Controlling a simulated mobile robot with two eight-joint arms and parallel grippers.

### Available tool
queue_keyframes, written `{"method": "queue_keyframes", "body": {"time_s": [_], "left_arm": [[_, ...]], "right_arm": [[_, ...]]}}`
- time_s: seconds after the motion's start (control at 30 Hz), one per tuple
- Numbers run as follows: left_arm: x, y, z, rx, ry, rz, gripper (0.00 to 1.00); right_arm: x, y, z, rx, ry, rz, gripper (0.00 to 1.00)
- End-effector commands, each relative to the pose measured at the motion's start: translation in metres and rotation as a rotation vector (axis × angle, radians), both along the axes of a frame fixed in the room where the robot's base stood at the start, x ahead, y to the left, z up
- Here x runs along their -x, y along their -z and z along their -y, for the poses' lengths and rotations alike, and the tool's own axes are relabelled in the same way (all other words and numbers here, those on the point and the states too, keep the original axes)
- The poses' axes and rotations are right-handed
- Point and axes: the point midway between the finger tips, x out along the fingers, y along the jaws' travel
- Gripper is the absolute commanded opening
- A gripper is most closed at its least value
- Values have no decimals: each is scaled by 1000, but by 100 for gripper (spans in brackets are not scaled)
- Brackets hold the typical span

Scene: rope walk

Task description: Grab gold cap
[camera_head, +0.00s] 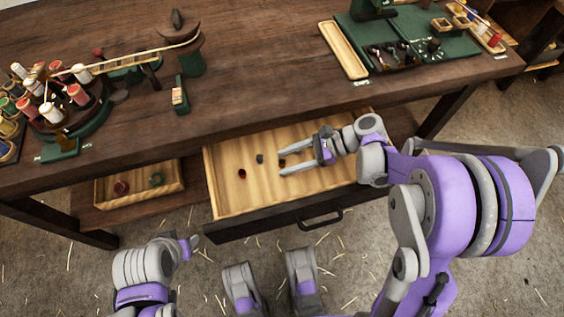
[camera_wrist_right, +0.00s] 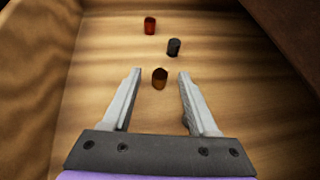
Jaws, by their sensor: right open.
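The gold cap (camera_wrist_right: 160,79) is a small brownish-gold cylinder on the wooden floor of the open drawer. In the right wrist view it stands between the fingertips of my right gripper (camera_wrist_right: 158,80), apart from both. In the head view the gold cap (camera_head: 282,162) is a small dark spot by the fingertips of my right gripper (camera_head: 281,161), which is open and reaches into the drawer from the right. My left gripper (camera_head: 190,245) shows only in small part at the lower left, and its fingers are not clear.
A black cap (camera_wrist_right: 173,47) and a red cap (camera_wrist_right: 150,26) stand beyond the gold one in the drawer (camera_head: 225,203). The workbench top (camera_head: 270,70) overhangs behind. A shelf tray (camera_head: 110,195) with two small items sits left of the drawer.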

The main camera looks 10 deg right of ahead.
Motion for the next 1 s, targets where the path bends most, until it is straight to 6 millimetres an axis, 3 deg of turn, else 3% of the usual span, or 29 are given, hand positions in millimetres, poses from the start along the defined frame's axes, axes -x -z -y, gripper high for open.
{"method": "queue_keyframes", "body": {"time_s": [0.27,0.6,1.0], "left_arm": [[0,1,0,0,0,0,50],[0,1,0,0,0,0,50],[0,0,0,0,0,0,50]], "right_arm": [[-1,2,-4,0,0,0,60],[-1,2,-4,0,0,0,0],[-1,0,-4,0,0,0,0]]}}
